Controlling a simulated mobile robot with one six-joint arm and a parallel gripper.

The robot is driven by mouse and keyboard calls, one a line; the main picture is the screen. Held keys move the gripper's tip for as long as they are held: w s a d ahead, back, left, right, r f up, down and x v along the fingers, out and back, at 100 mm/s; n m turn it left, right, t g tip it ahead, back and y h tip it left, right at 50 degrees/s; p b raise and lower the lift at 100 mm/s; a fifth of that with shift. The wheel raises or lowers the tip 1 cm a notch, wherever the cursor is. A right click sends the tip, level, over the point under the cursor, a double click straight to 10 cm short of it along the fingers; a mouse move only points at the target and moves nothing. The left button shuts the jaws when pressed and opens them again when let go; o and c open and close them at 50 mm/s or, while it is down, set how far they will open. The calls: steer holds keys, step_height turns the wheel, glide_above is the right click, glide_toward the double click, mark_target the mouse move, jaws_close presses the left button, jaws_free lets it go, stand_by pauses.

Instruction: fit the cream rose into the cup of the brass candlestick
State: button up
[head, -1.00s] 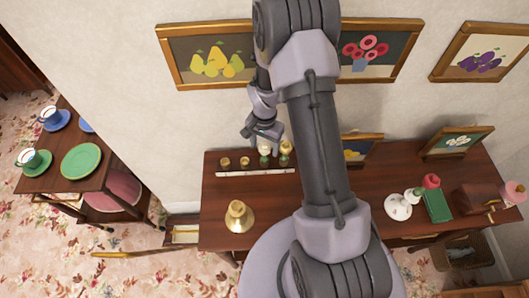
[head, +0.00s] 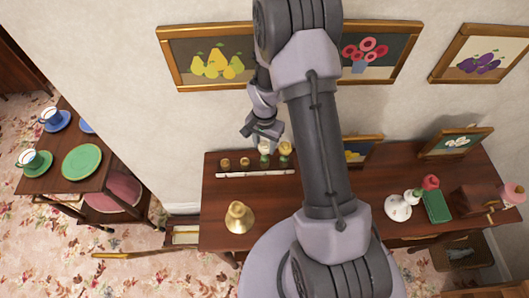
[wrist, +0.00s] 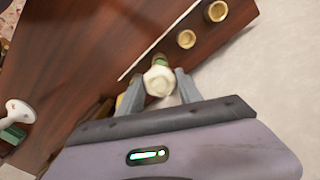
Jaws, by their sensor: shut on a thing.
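The cream rose (wrist: 159,80) sits between the two fingers of my gripper (wrist: 159,91) in the wrist view, and the gripper is shut on it. Green shows just beyond the rose. In the head view my gripper (head: 262,134) is over the back of the wooden table, with the cream rose (head: 264,146) below it in a row of small holders; I cannot tell if the rose is clear of its holder. The brass candlestick (head: 239,218) stands upright nearer the table's front, apart from my gripper.
Two small brass cups (head: 235,162) stand left of the rose and a yellow rose (head: 285,148) to its right. A white strip (head: 255,173) lies before them. A framed picture (head: 360,149) leans behind my arm. The tabletop around the candlestick is clear.

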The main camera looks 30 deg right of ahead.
steer(key=shift+r+p, duration=0.5)
steer(key=shift+r, duration=0.6)
steer(key=shift+r+p, duration=0.55)
steer(key=shift+r, duration=0.4)
